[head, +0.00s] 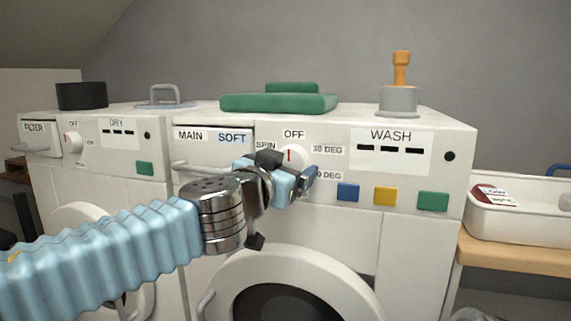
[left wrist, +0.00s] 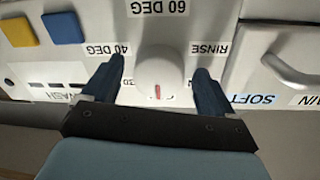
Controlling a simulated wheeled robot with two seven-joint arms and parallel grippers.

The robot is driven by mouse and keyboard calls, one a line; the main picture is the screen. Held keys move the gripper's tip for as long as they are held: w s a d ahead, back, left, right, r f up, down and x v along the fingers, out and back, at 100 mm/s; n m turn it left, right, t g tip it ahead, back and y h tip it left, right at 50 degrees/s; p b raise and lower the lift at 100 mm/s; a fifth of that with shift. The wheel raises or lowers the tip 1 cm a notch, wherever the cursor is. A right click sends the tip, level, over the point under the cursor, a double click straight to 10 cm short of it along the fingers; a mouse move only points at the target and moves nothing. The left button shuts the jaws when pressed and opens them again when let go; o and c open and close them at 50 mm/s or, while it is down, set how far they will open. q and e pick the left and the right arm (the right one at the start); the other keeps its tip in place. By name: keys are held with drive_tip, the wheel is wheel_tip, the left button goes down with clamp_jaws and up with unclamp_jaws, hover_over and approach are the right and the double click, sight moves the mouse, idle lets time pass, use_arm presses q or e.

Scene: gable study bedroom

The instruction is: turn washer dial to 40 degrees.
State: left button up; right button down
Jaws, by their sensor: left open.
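The white washer dial (head: 292,156) is on the panel below the OFF label (head: 294,134), and its red mark points up toward OFF. My left gripper (head: 288,167) is in front of it and hides its lower part. In the upside-down left wrist view, the dial (left wrist: 160,70) sits between the open fingers of my left gripper (left wrist: 160,68); contact cannot be told. The 40 DEG label (left wrist: 107,49) is beside one finger and RINSE (left wrist: 209,48) beside the other. In the head view 40 DEG is partly covered. My right gripper is not in view.
Blue (head: 348,192), yellow (head: 385,196) and green (head: 433,201) buttons lie right of the dial. The detergent drawer (head: 205,151) and its handle are to the left. Green folded cloth-like blocks (head: 278,103) and a grey stamp-like object (head: 398,101) stand on top.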

use_arm(q)
drive_tip(key=c, duration=1.1)
drive_tip(key=shift+o, duration=0.2)
drive_tip(key=shift+w, duration=0.1)
drive_tip(key=m, duration=0.5)
drive_tip(key=shift+r, duration=0.1)
drive_tip(key=m, duration=0.6)
drive_tip(key=shift+r+g+y, duration=0.1)
drive_tip(key=shift+g+y, duration=0.2)
drive_tip(key=shift+y, duration=0.1)
drive_tip(key=m+y, duration=0.1)
drive_tip(key=m, duration=0.5)
drive_tip(key=shift+r+p, duration=0.1)
drive_tip(key=shift+p, duration=0.3)
drive_tip(key=m, duration=0.5)
drive_tip(key=shift+d+y+p, duration=0.1)
drive_tip(key=shift+y+p, duration=0.2)
drive_tip(key=shift+p, duration=0.05)
drive_tip(key=shift+m, duration=0.3)
